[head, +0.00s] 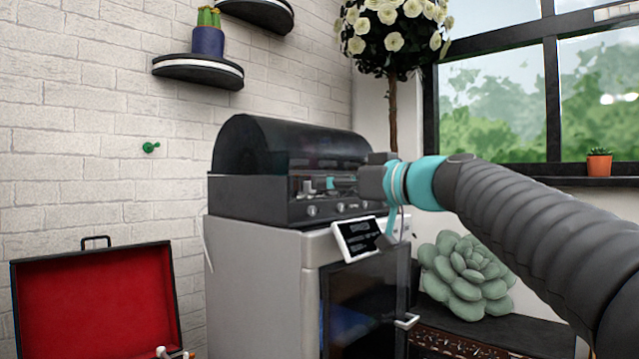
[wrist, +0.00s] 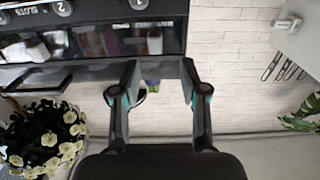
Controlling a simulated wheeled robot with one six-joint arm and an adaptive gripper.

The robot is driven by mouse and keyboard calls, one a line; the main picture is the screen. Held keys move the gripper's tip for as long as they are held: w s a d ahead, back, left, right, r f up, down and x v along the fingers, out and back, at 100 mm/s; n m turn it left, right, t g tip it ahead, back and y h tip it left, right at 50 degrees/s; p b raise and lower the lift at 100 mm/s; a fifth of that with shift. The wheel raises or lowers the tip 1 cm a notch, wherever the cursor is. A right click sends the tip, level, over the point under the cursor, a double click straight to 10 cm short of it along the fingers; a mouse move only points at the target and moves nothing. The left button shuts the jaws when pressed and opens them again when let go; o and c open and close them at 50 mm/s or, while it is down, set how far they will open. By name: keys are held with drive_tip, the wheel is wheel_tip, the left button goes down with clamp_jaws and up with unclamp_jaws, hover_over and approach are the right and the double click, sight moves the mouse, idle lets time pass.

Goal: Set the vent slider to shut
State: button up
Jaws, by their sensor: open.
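A black machine with a domed hood (head: 290,150) stands on a grey cabinet. Its dark front panel carries round numbered marks, and the wrist view shows the panel (wrist: 100,15) upside down, with the lettering SLOTS. Small light parts show along the dark front, but I cannot tell which, if any, is the vent slider. My gripper (head: 374,182) is in front of the machine's right part. In the wrist view my gripper (wrist: 159,75) is open, its two fingers apart with nothing between them, and the fingertips appear near the panel's edge. Contact cannot be told.
The grey cabinet (head: 255,250) has a tilted display (head: 356,238) and a door handle (head: 406,321). An open red-lined case (head: 95,295) is at left. A large succulent (head: 465,275) and a flowering tree (head: 395,35) stand right of and behind the machine. Shelves hang above.

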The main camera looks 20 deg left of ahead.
drive_tip(key=v, duration=0.8)
drive_tip(key=shift+s, duration=0.1)
drive_tip(key=s+d+f+m+g+h+p, duration=0.1)
drive_tip(key=d+f+m+h, duration=0.3)
drive_tip(key=f, duration=0.7)
drive_tip(key=d+f+m+h, duration=0.3)
drive_tip(key=f+m+h, duration=0.15)
drive_tip(key=f, duration=0.65)
drive_tip(key=s+d+f+m+h+p, duration=0.2)
drive_tip(key=s+d+f+h+p, duration=0.1)
drive_tip(key=s+d+f, duration=0.4)
drive_tip(key=s+d+f+m+h+p, duration=0.3)
drive_tip(key=s+d+f+h, duration=0.2)
drive_tip(key=s+d, duration=0.9)
wheel_tip(320, 180, down, 2)
drive_tip(key=shift+f+p, duration=0.15)
drive_tip(key=shift+p, duration=0.2)
